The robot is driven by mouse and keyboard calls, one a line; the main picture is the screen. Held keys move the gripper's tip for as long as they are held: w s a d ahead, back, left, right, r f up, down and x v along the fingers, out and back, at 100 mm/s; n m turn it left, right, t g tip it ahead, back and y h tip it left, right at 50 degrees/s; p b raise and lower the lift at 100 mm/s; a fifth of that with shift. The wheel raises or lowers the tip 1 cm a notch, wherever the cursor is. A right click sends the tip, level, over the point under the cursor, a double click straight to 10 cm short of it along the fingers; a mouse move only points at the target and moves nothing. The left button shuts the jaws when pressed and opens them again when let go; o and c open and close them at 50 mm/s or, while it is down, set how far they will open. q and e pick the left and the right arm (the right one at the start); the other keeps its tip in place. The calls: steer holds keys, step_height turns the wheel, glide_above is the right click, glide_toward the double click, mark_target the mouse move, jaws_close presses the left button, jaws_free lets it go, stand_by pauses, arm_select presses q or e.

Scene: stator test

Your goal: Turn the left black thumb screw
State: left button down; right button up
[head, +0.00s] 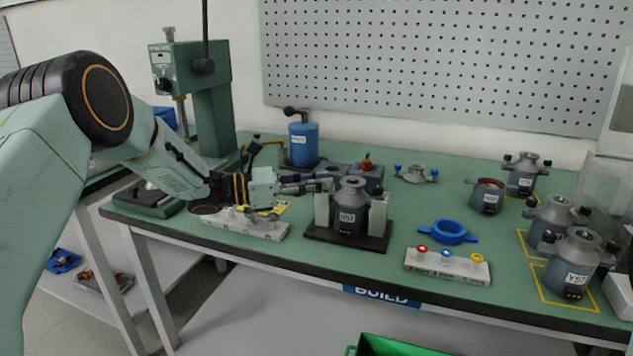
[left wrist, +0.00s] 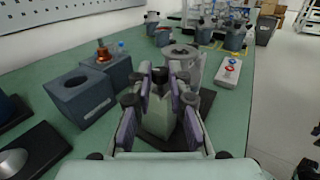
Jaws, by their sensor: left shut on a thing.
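A grey stator (head: 350,207) stands upright between two pale upright blocks on a black base plate (head: 318,233). The left block (head: 321,210) is at the stator's left side, and it also shows in the left wrist view (left wrist: 158,118). A small black thumb screw (left wrist: 160,76) shows at the top of that block. My left gripper (head: 326,184) reaches in from the left. In the left wrist view its purple-padded fingers (left wrist: 160,88) are closed around the black thumb screw. In the head view the screw is hard to make out. My right gripper is not in view.
A blue-grey block with a round hole (left wrist: 80,95) and one with a copper part (left wrist: 103,72) stand close beside the gripper. A white holder with coloured knobs (head: 447,267) and a blue ring (head: 448,232) lie to the right. A green press (head: 208,95) stands behind left.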

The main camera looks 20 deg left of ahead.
arm_select(q)
steer(key=shift+s+d+f+n+t+y, duration=0.15)
steer(key=shift+n+t+y, duration=0.3)
steer(key=shift+t, duration=0.25)
steer(key=shift+s+d+n+t+y+b, duration=0.1)
steer(key=shift+s+n+t+y+b, duration=0.05)
steer(key=shift+n+t+y+b, duration=0.45)
steer(key=shift+s+d+f+n+t+y+b, duration=0.1)
steer(key=shift+n+t+y+b, duration=0.35)
steer(key=shift+n+t+y, duration=0.15)
steer(key=shift+s+d+f+n+t+y+b, duration=0.1)
steer(key=shift+n+t+y+b, duration=0.35)
steer(key=shift+t, duration=0.15)
steer(key=n+t+y+b, duration=0.1)
steer(key=y+b, duration=0.1)
steer(key=n+t+y+b, duration=0.1)
steer(key=y+b, duration=0.1)
steer(key=b, duration=0.1)
steer(key=n+t+y+b, duration=0.1)
steer(key=n+b, duration=0.1)
steer(key=b, duration=0.1)
steer(key=shift+s+d+y, duration=0.15)
steer(key=shift+d+y, duration=0.2)
steer(key=shift+y, duration=0.05)
steer(key=shift+d+r+n+t+y+b, duration=0.15)
steer(key=shift+n+t+y+b, duration=0.25)
steer(key=shift+n+y+b, duration=1.05)
steer(key=shift+r+y+p, duration=0.1)
steer(key=shift+y+p, duration=0.2)
steer(key=shift+y, duration=0.15)
